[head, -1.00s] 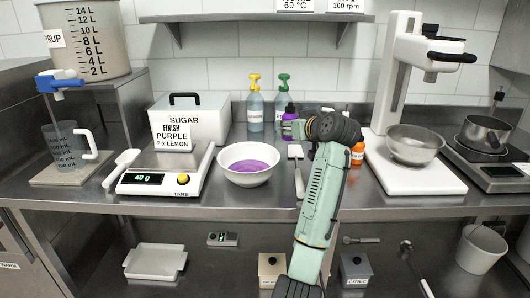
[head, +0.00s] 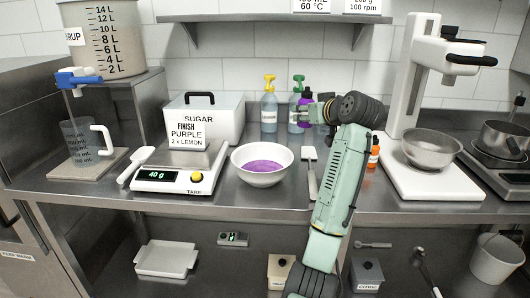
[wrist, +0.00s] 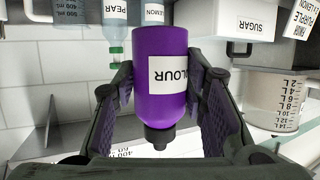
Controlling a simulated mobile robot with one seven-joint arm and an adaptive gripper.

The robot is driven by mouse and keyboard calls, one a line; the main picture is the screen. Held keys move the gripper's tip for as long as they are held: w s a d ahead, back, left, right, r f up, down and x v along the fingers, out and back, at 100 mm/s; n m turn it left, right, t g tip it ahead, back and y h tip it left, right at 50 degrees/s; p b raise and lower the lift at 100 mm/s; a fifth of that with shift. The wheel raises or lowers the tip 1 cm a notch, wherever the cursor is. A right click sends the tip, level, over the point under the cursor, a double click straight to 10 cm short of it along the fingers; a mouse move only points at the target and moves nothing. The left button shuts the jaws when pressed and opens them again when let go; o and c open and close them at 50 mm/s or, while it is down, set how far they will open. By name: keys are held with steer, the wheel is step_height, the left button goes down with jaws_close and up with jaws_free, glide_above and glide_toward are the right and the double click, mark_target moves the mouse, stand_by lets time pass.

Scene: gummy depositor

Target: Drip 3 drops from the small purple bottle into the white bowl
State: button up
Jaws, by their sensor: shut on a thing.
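The small purple bottle (head: 306,101) is in my gripper (head: 308,113), in front of the pump bottles at the back. In the wrist view, which is upside down, the purple bottle (wrist: 160,75) shows a white label reading "COLOUR" and a dark cap. Both fingers of my gripper (wrist: 160,90) press on its sides. It stands upright, since its label is turned the same way as the sugar box's. The white bowl (head: 240,165) sits on the counter to the left and nearer, with purple contents (head: 263,166). The bottle is not over the bowl.
A scale (head: 178,178) reading 40 g, with a "FINISH PURPLE 2 x LEMON" card (head: 186,134), stands left of the bowl. A spatula (head: 311,175) lies to its right. Pump bottles (head: 269,110) and a sugar box (head: 215,115) are behind; a small orange bottle (head: 373,155) is right of my arm.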

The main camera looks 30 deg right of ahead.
steer(key=s+a+b, duration=0.2)
steer(key=s, duration=0.4)
steer(key=shift+s+a, duration=0.15)
steer(key=shift+a, duration=0.1)
